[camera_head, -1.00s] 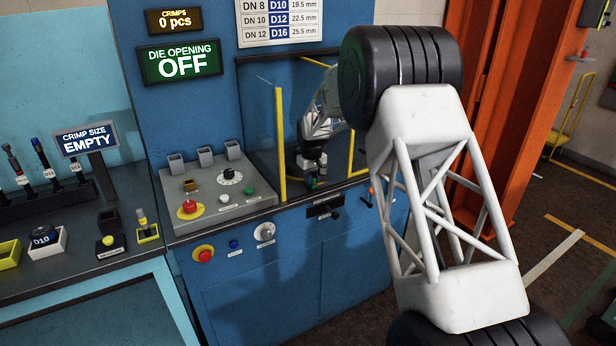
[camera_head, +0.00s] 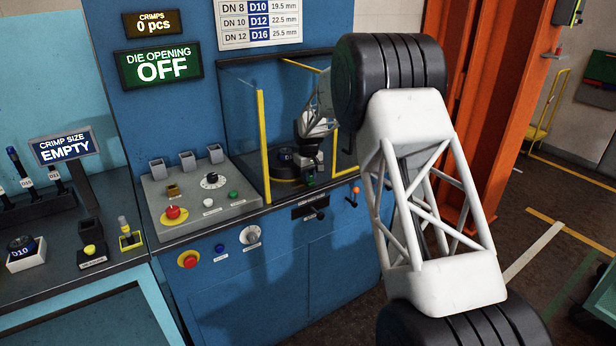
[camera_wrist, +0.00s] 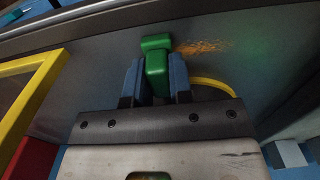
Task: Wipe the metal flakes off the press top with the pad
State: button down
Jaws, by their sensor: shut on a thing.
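My gripper (camera_wrist: 156,78) is shut on the green pad (camera_wrist: 155,60), which sits between its two blue jaws in the wrist view. In the head view my gripper (camera_head: 308,160) is inside the press enclosure near its front, with the green pad (camera_head: 310,180) below it. The metal flakes (camera_wrist: 205,47) show as a gold-orange patch on the grey press top (camera_wrist: 100,62), just right of the pad's head. I cannot tell whether the pad touches the surface. The flakes are too small to make out in the head view.
Yellow posts (camera_head: 263,148) frame the enclosure; a yellow frame bar (camera_wrist: 30,105) is left in the wrist view. A dark round part (camera_head: 286,160) stands left of my gripper. A yellow curved strip (camera_wrist: 215,85) lies to its right. The control panel (camera_head: 150,190) is outside, left.

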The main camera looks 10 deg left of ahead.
jog(key=shift+s+a, duration=2.5)
jog(key=shift+s, duration=0.05)
notch_tip(320, 180, up, 8)
jog(key=shift+r, duration=0.1)
notch_tip(320, 180, up, 22)
send_over(292, 190)
jog(key=a, duration=0.4)
jog(key=s+a+r, duration=0.2)
jog(key=s+r, duration=0.3)
jog(key=r, duration=0.6)
jog(key=s+a+f+n, duration=0.2)
jog(key=s+a+f, duration=0.35)
jog(key=a, duration=0.45)
jog(key=s+a+f, duration=0.2)
jog(key=a+f, duration=0.1)
jog(key=f, duration=0.5)
jog(key=s+a+f+m, duration=0.1)
jog(key=s+a+f, duration=0.2)
jog(key=f, duration=0.6)
jog(key=s+a+f+m, duration=0.1)
jog(key=a+f, duration=0.3)
jog(key=f, duration=0.5)
jog(key=shift+s+f, duration=0.2)
jog(key=shift+s, duration=0.5)
